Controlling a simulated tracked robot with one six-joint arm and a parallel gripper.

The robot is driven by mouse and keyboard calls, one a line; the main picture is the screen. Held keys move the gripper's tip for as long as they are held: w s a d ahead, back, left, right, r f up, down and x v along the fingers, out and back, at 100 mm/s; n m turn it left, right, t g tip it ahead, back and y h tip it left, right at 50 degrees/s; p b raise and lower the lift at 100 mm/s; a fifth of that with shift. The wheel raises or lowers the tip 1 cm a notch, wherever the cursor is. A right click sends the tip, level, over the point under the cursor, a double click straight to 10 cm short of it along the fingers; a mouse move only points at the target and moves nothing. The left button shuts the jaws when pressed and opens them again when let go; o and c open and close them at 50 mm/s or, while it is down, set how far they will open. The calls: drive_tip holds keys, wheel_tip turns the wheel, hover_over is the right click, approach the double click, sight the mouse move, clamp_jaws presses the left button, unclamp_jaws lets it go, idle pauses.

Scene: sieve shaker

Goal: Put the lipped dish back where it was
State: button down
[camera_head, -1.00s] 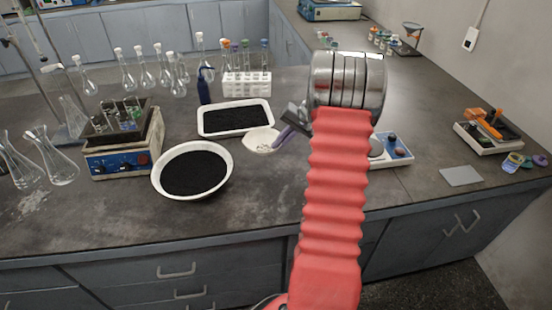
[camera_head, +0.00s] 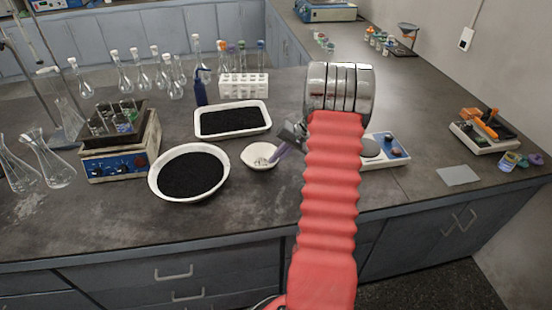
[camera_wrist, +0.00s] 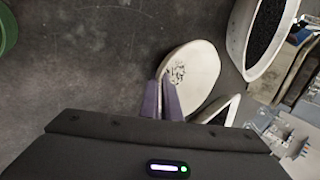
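A white bowl (camera_head: 154,184) of black grains is close left; a white tray (camera_head: 266,108) of them is behind. A balance (camera_head: 394,149) is right. The bench front is clear.

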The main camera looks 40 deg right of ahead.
drive_tip(key=c, duration=2.5)
unclamp_jaws()
drive_tip(key=shift+o, duration=1.1)
drive_tip(key=v, duration=1.2)
